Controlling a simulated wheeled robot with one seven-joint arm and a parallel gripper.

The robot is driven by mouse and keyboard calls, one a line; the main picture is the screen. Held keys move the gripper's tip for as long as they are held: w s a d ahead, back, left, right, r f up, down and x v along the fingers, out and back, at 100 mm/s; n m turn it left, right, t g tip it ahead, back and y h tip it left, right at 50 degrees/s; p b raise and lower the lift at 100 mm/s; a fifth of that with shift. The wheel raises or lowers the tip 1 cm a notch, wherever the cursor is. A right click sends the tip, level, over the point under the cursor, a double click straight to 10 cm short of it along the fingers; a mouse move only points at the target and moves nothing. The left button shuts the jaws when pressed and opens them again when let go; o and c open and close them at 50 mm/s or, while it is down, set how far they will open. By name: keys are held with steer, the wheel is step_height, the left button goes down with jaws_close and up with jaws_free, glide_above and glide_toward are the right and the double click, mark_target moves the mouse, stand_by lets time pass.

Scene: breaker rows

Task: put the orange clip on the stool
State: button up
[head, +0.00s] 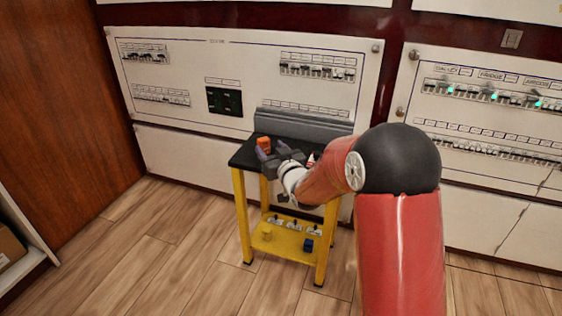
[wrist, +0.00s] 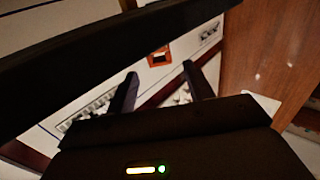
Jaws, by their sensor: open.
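A yellow stand with a black top, which looks like the stool (head: 241,158), is left of my arm in the head view. A small orange thing (head: 264,145), likely the orange clip, shows over its left part, right beside my gripper (head: 272,160). I cannot tell whether it rests on the top. In the wrist view, my gripper (wrist: 162,82) has its two dark fingers apart, with nothing seen between them. An orange-red thing (wrist: 159,55) shows beyond the fingertips; I cannot tell whether it is the same clip. My gripper and forearm hide part of the black top.
A grey ledge (head: 300,126) and breaker panels (head: 180,70) stand behind the stand. Its lower shelf holds a blue block (head: 308,245), a yellow block (head: 267,235) and small labelled items. A red-and-white thing (head: 311,160) is near my wrist. The wooden floor (head: 170,260) at left is clear.

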steer(key=s+d+r+m+g+h, duration=0.2)
steer(key=s+d+h, duration=0.1)
steer(key=s+d, duration=0.55)
steer(key=s+d+r+m+g+h, duration=0.1)
steer(key=s+d+r+g+h, duration=0.4)
steer(key=s, duration=0.7)
steer(key=s+d+f+m+g, duration=0.1)
steer(key=s+d+f+g, duration=0.1)
steer(key=s, duration=0.8)
steer(key=s+d+f+m+g, duration=0.1)
steer(key=s+d+f, duration=0.1)
steer(key=s, duration=0.9)
steer(key=shift+g, duration=0.4)
